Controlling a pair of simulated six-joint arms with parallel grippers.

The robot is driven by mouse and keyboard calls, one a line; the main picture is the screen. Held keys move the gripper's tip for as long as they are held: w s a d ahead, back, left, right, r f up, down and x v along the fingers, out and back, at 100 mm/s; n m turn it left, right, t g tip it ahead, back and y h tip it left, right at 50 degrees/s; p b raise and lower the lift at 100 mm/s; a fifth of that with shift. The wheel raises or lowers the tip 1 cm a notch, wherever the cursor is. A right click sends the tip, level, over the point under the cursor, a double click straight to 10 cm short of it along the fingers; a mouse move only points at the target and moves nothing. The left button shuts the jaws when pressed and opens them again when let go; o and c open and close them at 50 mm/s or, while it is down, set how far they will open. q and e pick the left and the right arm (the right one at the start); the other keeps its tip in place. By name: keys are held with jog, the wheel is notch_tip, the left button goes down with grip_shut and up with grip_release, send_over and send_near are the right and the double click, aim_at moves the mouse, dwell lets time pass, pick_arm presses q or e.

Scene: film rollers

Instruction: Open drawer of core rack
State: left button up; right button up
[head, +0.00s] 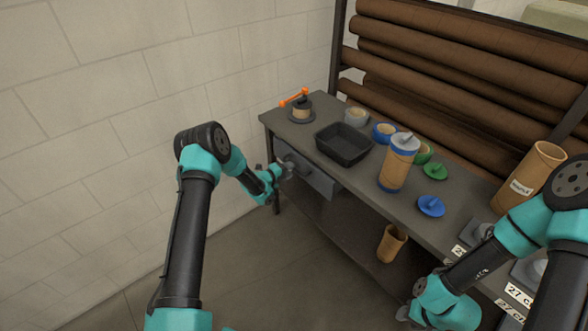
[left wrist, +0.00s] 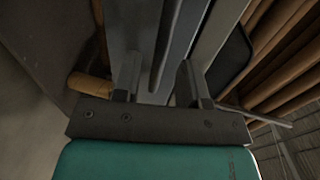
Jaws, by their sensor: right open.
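The core rack is a dark workbench (head: 340,190) with a grey drawer (head: 322,183) under its left end. The drawer front looks about flush with the bench, with no inside showing. My left gripper (head: 287,171) is at the drawer front, by its handle. In the left wrist view its two fingers (left wrist: 160,82) stand apart, with a grey bar-like part (left wrist: 166,45) between them. I cannot tell whether they press on it. My right gripper (head: 408,313) is open, low at the bottom right, in front of the bench and away from the drawer.
On the bench stand a black tray (head: 343,158), a roller with blue ends (head: 397,164), tape rolls (head: 384,132) and blue and green discs (head: 431,206). A brown tube (head: 391,243) stands on the lower shelf. The floor before the drawer is clear; a block wall (head: 120,130) is at left.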

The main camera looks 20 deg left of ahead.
pick_arm(q)
jog(key=shift+x, duration=1.65)
grip_shut()
